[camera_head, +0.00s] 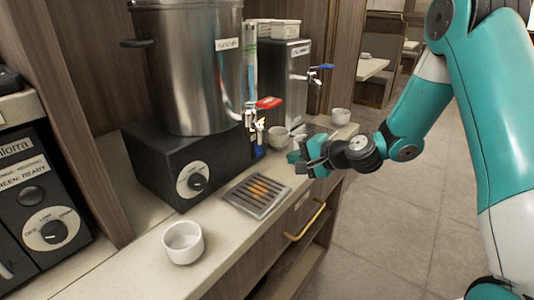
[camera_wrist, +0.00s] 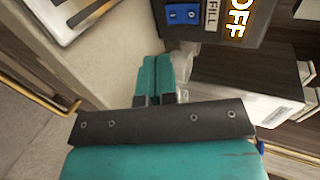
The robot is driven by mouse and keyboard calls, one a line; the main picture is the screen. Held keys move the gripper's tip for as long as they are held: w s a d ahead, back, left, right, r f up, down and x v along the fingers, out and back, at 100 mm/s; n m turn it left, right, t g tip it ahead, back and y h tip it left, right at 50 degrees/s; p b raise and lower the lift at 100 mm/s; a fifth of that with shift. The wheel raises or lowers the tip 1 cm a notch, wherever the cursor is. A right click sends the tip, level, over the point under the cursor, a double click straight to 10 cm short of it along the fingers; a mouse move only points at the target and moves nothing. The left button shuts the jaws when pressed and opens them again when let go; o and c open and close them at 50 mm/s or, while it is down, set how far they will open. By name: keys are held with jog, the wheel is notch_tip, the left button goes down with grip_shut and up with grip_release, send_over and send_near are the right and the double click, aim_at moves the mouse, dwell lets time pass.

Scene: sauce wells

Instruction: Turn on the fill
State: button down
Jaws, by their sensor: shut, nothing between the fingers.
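A blue rocker switch (camera_wrist: 184,14) sits on a dark panel at the top of the wrist view. A vertical label reading FILL (camera_wrist: 211,15) is beside it, and large lit letters reading OFF (camera_wrist: 238,17) are to the right of that. My gripper's teal fingers (camera_wrist: 153,76) are shut together and empty, below the switch in the picture and apart from it. In the head view my gripper (camera_head: 303,160) is over the counter's front edge, right of the big steel urn (camera_head: 195,70). I cannot make out the switch clearly there.
The urn stands on a black base with a dial (camera_head: 192,180); a red-handled tap (camera_head: 268,103) juts out. A drip grate (camera_head: 258,194) and white cup (camera_head: 183,242) are on the counter. A second dispenser (camera_head: 290,75) and cups stand behind my gripper.

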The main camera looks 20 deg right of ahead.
aim_at(260, 155)
jog(key=x, duration=0.3)
jog(key=p+x, duration=0.1)
jog(key=x, duration=0.2)
jog(key=r+p+x, duration=0.1)
jog(key=x, duration=0.2)
jog(key=shift+w+a, duration=0.25)
jog(key=shift+w, duration=0.05)
